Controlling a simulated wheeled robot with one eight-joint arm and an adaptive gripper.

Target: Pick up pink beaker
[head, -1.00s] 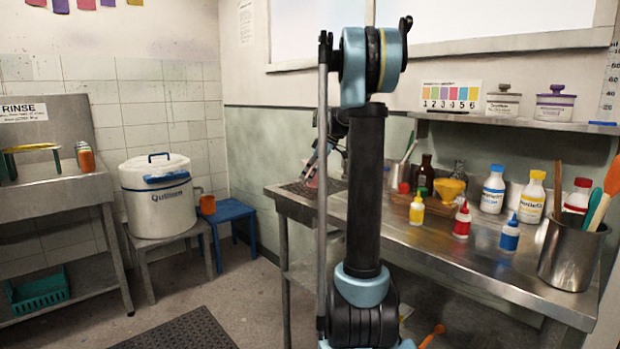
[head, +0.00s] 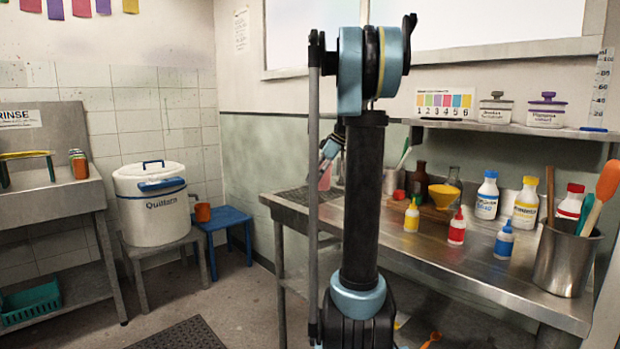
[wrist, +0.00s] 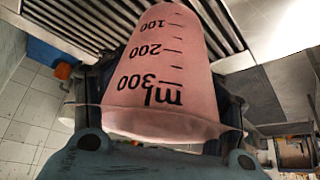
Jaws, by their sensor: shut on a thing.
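The pink beaker (wrist: 165,75), with black millilitre marks, fills the middle of the wrist view with its wide rim toward the camera. My gripper (wrist: 165,100) is shut on it, with dark fingers at both of its sides. In the head view a small pink part of the beaker (head: 325,178) shows left of my arm column, below my gripper (head: 331,148), over the far left end of the steel bench. My arm hides most of it there, and I cannot tell its height above the bench.
The steel bench (head: 455,270) carries several dye bottles, a brown bottle (head: 419,182) and a steel pot of tools (head: 565,262). A ribbed drain area (head: 298,196) lies at its left end. A white lidded bucket (head: 152,210) stands at left; the floor between is open.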

